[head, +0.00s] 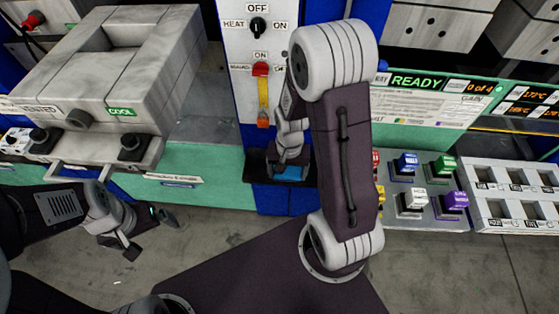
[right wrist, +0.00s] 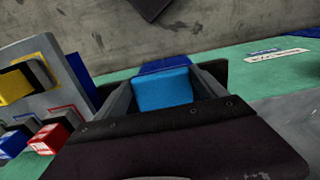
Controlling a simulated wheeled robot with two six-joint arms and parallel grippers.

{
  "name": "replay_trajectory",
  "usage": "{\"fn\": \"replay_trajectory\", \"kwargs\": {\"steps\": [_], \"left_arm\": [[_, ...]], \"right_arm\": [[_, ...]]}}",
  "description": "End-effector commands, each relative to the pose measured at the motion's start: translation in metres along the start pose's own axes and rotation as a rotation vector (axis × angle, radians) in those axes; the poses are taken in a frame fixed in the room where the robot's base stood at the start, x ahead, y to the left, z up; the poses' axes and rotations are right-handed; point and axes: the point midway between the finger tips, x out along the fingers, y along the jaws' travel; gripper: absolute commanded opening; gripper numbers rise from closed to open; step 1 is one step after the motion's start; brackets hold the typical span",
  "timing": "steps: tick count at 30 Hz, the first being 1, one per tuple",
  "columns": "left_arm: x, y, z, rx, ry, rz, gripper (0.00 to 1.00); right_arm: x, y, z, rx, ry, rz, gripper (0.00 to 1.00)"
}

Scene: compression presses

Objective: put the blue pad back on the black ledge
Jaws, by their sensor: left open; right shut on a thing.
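The blue pad (head: 291,173) is at the black ledge (head: 256,167), low on the front of the white and blue switch column. My right gripper (head: 287,163) is shut on the pad; in the right wrist view the blue pad (right wrist: 162,90) sits between its two fingers (right wrist: 163,84). Whether the pad touches the ledge or hangs just above it cannot be told, since the fingers and arm cover much of it. My left gripper (head: 150,232) is open and empty, over the floor at the lower left.
A grey press (head: 110,75) with a COOL label stands at the left. To the right are coloured blocks, including a yellow one (right wrist: 15,86) and a red one (right wrist: 50,137), and a grey slotted rack (head: 510,190). The floor in front is clear.

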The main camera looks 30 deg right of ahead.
Motion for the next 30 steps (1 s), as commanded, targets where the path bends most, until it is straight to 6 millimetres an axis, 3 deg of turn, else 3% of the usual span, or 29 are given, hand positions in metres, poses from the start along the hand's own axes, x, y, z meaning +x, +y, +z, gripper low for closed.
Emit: {"fn": "replay_trajectory", "kwargs": {"steps": [6, 12, 18, 25, 30], "left_arm": [[-0.004, 0.0, -0.001, 0.0, 0.0, 0.0, 1.0], [-0.006, 0.0, -0.001, 0.0, 0.0, 0.0, 1.0], [-0.007, 0.0, -0.001, 0.0, 0.0, 0.0, 1.0], [-0.01, 0.0, -0.001, 0.0, 0.0, 0.0, 1.0], [-0.01, 0.0, -0.001, 0.0, 0.0, 0.0, 1.0]], "right_arm": [[0.038, -0.016, -0.06, 0.001, -0.003, 0.001, 0.43], [0.055, -0.025, -0.089, 0.0, 0.0, 0.0, 0.43], [0.061, -0.026, -0.093, 0.0, -0.001, 0.0, 0.43], [0.096, -0.025, -0.092, 0.0, -0.002, 0.001, 0.43], [0.098, -0.025, -0.093, 0.0, 0.001, 0.0, 0.43]]}}
